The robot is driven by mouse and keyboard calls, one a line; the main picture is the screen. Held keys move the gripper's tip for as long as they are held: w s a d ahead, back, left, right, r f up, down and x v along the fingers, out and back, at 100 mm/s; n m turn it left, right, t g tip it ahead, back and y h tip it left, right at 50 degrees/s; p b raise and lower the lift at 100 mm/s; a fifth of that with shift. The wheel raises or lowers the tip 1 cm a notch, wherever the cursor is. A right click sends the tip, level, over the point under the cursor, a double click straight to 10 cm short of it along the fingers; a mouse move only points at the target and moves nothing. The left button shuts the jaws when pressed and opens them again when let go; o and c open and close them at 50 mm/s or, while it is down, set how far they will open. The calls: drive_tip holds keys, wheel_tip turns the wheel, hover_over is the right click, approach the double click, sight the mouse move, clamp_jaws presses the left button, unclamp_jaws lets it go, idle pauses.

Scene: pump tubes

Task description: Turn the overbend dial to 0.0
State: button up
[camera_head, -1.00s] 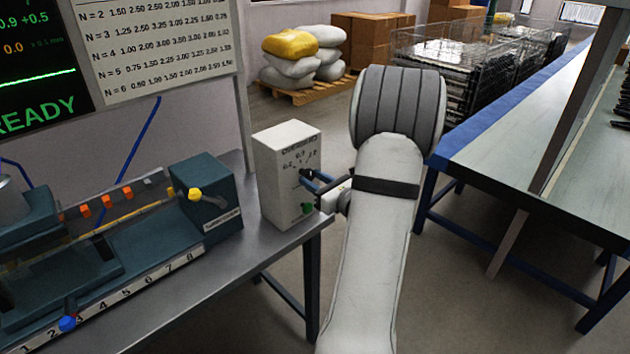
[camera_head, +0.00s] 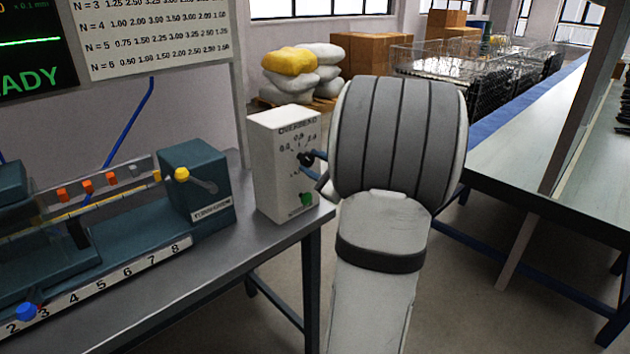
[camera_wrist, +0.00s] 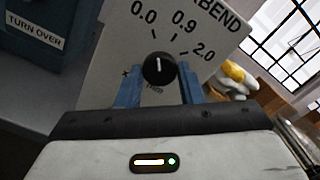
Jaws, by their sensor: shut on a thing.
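The white overbend box (camera_head: 275,180) stands at the right end of the grey bench. Its black dial knob (camera_head: 305,158) sits on the front face, below the printed marks 0.0, 0.9 and 2.0. In the wrist view the knob (camera_wrist: 159,69) has a white pointer line that stands upright in the picture, between the 0.0 and 0.9 marks. My gripper (camera_head: 314,169) has its blue fingers at the knob. In the wrist view the gripper (camera_wrist: 160,80) is shut on the knob, one finger on each side. My arm covers nothing of the scale.
A green button (camera_head: 306,199) is low on the box's front. The teal tube fixture (camera_head: 196,180), with a yellow-knobbed lever, stands left of the box. A long blue-edged table (camera_head: 510,170) is at the right. Sacks and cartons stand behind on the floor.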

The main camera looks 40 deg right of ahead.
drive_tip(key=shift+f+n+b, duration=0.15)
drive_tip(key=shift+n+b, duration=0.65)
drive_tip(key=shift+b, duration=0.3)
drive_tip(key=o, duration=1)
drive_tip(key=s, duration=0.7)
drive_tip(key=shift+s+d, duration=0.35)
drive_tip(key=shift+s, duration=0.05)
drive_tip(key=shift+a, duration=0.1)
